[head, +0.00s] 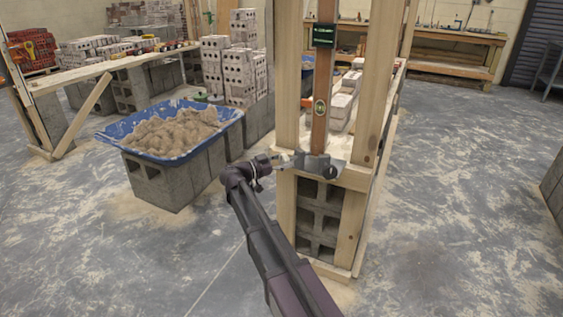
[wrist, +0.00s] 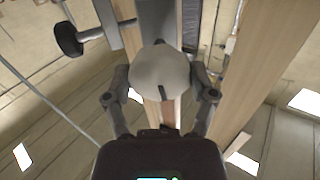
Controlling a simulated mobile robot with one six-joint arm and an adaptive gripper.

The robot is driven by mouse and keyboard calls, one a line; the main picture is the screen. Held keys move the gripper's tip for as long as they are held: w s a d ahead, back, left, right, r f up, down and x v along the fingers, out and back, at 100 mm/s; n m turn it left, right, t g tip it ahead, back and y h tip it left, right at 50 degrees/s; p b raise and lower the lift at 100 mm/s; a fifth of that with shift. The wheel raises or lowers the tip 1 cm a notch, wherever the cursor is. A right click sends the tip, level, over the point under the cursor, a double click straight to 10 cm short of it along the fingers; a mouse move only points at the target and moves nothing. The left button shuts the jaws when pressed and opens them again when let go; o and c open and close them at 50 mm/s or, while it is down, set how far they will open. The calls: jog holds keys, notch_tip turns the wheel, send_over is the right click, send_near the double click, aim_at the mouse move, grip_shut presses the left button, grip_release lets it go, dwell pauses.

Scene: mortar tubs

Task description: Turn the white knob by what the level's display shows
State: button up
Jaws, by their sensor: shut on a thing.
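The white knob (wrist: 162,72) sits between the two fingers of my gripper (wrist: 160,88) in the wrist view. My gripper is shut on it. In the head view my gripper (head: 283,160) reaches the left side of a grey metal bracket (head: 318,162) at the foot of the upright brown level (head: 321,80), and the knob is hard to make out there. The level's dark display (head: 323,36) faces the head camera with small green marks, too small to read. A round vial (head: 320,107) shows lower on the level.
Wooden posts (head: 287,75) stand close on both sides of the level. A black knob (wrist: 68,38) is on the bracket. Left of my arm, a blue tub (head: 232,118) of mortar sits on grey blocks (head: 160,185).

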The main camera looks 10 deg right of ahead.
jog(key=n, duration=0.4)
jog(key=shift+w, duration=0.25)
jog(key=n, duration=0.3)
jog(key=shift+n, duration=0.4)
jog(key=n, duration=1.9)
jog(key=shift+n, duration=1.8)
